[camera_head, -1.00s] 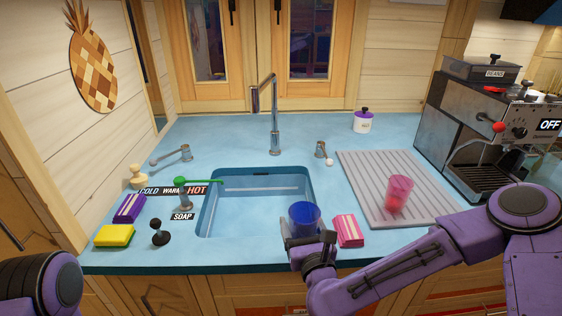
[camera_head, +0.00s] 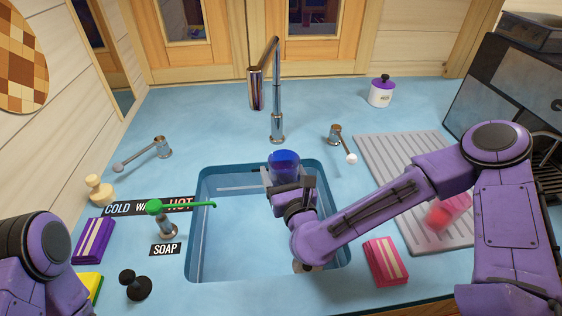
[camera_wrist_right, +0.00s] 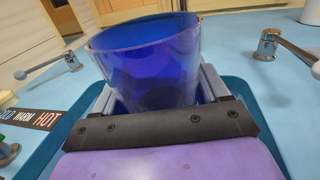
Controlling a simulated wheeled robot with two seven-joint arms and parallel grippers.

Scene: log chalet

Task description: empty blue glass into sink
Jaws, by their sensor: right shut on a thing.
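The blue glass (camera_head: 285,163) is held in my right gripper (camera_head: 283,178), over the back right part of the sink (camera_head: 232,240). In the right wrist view the translucent blue glass (camera_wrist_right: 150,62) sits between the two fingers, slightly tilted, with its open rim up. I cannot tell whether anything is in it. The sink is a blue rectangular basin, partly hidden by my right arm. The tall metal faucet (camera_head: 277,100) stands behind the glass. Only a purple part of my left arm shows at the lower left; its gripper is out of view.
A pink glass (camera_head: 447,212) is on the grey drying mat (camera_head: 385,155), partly behind my right arm. A green-topped soap dispenser (camera_head: 167,225) and a black knob (camera_head: 137,287) stand left of the sink. The white jar (camera_head: 381,93) stands at the back.

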